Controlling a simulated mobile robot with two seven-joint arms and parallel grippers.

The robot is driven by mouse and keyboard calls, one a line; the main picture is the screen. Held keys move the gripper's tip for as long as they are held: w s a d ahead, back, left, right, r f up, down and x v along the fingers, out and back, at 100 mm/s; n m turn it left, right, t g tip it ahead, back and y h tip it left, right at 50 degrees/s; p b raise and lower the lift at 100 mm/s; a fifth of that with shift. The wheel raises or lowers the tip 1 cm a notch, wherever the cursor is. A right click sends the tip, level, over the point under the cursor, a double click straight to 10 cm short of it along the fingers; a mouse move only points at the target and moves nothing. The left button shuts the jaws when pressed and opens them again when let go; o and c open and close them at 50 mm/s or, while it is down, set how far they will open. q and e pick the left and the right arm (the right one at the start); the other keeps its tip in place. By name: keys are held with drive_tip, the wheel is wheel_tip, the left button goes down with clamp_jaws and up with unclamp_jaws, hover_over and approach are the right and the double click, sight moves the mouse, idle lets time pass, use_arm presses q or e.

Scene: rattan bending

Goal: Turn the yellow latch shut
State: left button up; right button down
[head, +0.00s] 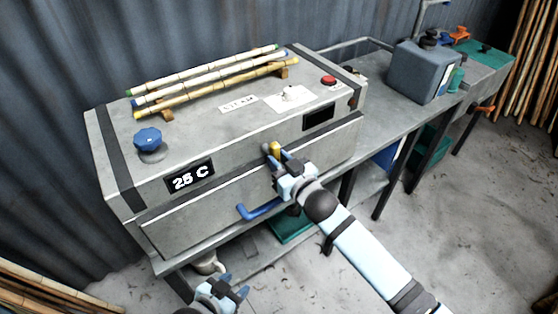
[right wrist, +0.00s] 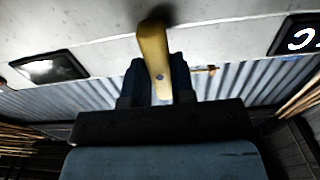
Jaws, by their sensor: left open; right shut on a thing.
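The yellow latch (head: 275,149) is on the front of the grey steam box (head: 225,205), near the seam between lid and body. It also shows in the right wrist view (right wrist: 153,60), where it stands between the fingers. My right gripper (head: 278,160) is shut on the latch; its fingers hide part of it in the head view. In the right wrist view my right gripper (right wrist: 155,85) has one dark finger on each side of the latch. My left gripper (head: 228,286) is open and empty, low in front of the box at the bottom of the head view.
A blue handle (head: 258,211) sticks out from the box front, left of my right gripper. Canes (head: 205,80), a blue knob (head: 148,139) and a red button (head: 328,80) are on the lid. A display (head: 189,177) reads "25 C". A grey jug (head: 423,70) stands on the bench at right.

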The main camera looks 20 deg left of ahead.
drive_tip(key=c, duration=1)
unclamp_jaws()
drive_tip(key=shift+o, duration=0.2)
drive_tip(key=b+v, duration=0.2)
drive_tip(key=v, duration=1.1)
drive_tip(key=shift+s+d, duration=0.25)
drive_tip(key=shift+d, duration=0.05)
